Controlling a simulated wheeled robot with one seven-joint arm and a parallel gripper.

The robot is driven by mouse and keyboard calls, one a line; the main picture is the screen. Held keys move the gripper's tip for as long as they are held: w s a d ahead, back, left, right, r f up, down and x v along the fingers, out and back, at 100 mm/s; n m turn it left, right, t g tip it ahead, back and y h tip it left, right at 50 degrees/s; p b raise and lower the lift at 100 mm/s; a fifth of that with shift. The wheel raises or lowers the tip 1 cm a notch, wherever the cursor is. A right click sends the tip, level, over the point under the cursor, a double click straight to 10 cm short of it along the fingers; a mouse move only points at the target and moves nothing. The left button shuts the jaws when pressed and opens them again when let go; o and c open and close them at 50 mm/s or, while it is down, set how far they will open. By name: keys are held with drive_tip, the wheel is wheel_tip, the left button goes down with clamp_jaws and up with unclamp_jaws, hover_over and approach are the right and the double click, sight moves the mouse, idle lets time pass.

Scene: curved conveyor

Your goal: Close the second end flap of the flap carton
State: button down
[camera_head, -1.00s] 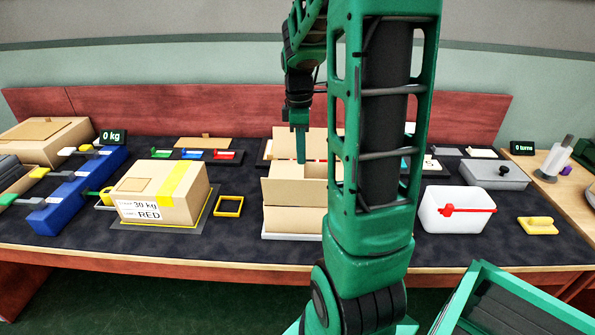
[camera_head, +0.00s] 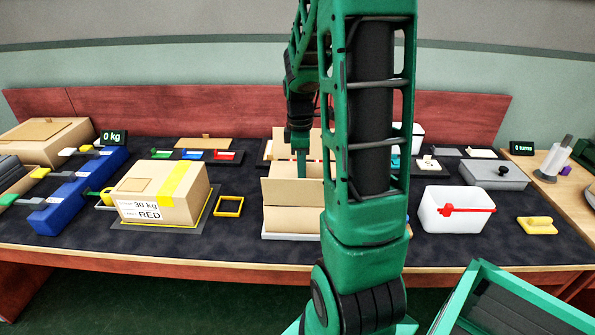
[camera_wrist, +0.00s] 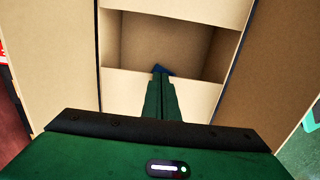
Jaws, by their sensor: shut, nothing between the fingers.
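The flap carton (camera_head: 290,220) stands on the dark table mat, partly behind my arm in the head view. Its front flap (camera_head: 292,191) and back flap (camera_head: 284,144) stand up. The wrist view looks down on its opening (camera_wrist: 165,45), with a side flap at left (camera_wrist: 50,60) and another at right (camera_wrist: 268,75). A cardboard end panel (camera_wrist: 125,88) lies across the near part of the opening, and another end panel shows at the top edge (camera_wrist: 180,4). My gripper (camera_head: 302,174) is shut and empty, fingers down between the upright flaps. In the wrist view its fingertips (camera_wrist: 160,72) overlap the near panel's edge; contact is unclear.
A taped box (camera_head: 150,205) and a yellow frame (camera_head: 229,206) are left of the carton. A white bin (camera_head: 445,222) with a red handle is at right. A red wooden backboard (camera_head: 230,105) runs behind. A green-rimmed crate (camera_head: 455,300) is at lower right.

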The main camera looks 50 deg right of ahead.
drive_tip(key=shift+s+f, duration=0.45)
drive_tip(key=shift+f, duration=0.1)
drive_tip(key=shift+r, duration=0.15)
drive_tip(key=shift+w+r, duration=0.25)
drive_tip(key=shift+w, duration=0.15)
wheel_tip(320, 180, up, 14)
drive_tip(key=shift+d+r, duration=0.1)
